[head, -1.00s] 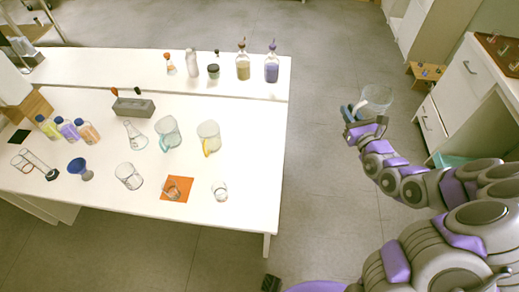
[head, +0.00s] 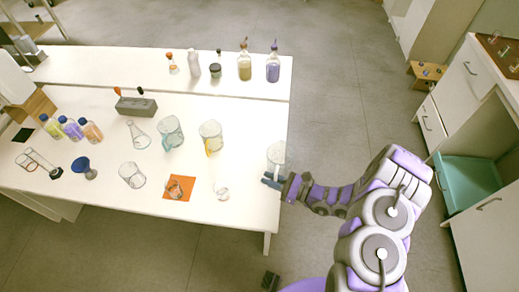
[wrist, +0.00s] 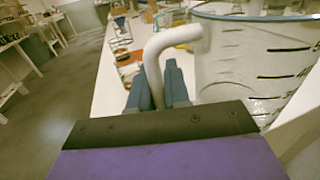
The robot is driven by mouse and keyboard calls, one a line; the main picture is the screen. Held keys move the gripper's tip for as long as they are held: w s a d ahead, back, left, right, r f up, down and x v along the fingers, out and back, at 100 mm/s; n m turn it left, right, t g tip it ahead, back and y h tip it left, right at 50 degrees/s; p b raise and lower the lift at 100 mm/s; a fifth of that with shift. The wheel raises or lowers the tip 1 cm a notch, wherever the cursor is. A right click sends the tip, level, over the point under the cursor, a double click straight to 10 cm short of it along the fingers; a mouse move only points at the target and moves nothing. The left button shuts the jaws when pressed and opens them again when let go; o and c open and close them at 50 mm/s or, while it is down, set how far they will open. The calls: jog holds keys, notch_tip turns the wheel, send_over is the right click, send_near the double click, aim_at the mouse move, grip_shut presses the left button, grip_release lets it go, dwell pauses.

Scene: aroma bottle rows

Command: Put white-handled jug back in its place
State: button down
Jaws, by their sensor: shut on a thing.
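The white-handled jug (head: 277,154) is clear, with dark graduation marks. In the head view it is at the right edge of the white table, partly overlapping it; I cannot tell if it touches the table. My gripper (head: 271,181) is shut on its white handle. In the wrist view my blue fingers (wrist: 158,85) close around the handle (wrist: 150,60), and the clear body (wrist: 250,65) is to the right, upright. Two other jugs stand on the table, one with a teal handle (head: 170,132) and one with a yellow handle (head: 211,137).
The white table (head: 250,150) is bare between the yellow-handled jug and its right edge. A small beaker (head: 222,190), a beaker on an orange mat (head: 179,187) and another beaker (head: 131,175) stand near the front. A raised shelf (head: 120,68) holds bottles behind.

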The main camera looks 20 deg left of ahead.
jog(key=shift+s+a+f+n+g, duration=0.25)
jog(key=shift+s+a+f+g, duration=0.1)
jog(key=shift+s, duration=0.1)
jog(key=shift+s+a+f+n+g, duration=0.25)
jog(key=shift+s+a+g, duration=0.1)
jog(key=shift+s, duration=0.1)
jog(key=w+a+b, duration=0.1)
jog(key=w+a, duration=0.2)
jog(key=w, duration=0.1)
jog(key=w+a+f+b, duration=0.1)
jog(key=w+a, duration=0.2)
jog(key=w+a+b, duration=0.1)
jog(key=w+a, duration=0.2)
jog(key=w, duration=0.1)
jog(key=shift+w+a+f, duration=0.2)
jog(key=shift+w+a, duration=0.05)
jog(key=shift+w, duration=0.05)
jog(key=shift+f+b, duration=0.55)
jog(key=shift+f, duration=1.15)
jog(key=shift+f, duration=0.1)
jog(key=c, duration=1.1)
grip_release()
jog(key=shift+d, duration=0.15)
jog(key=d+p, duration=0.2)
jog(key=d, duration=0.9)
jog(key=shift+d, duration=0.4)
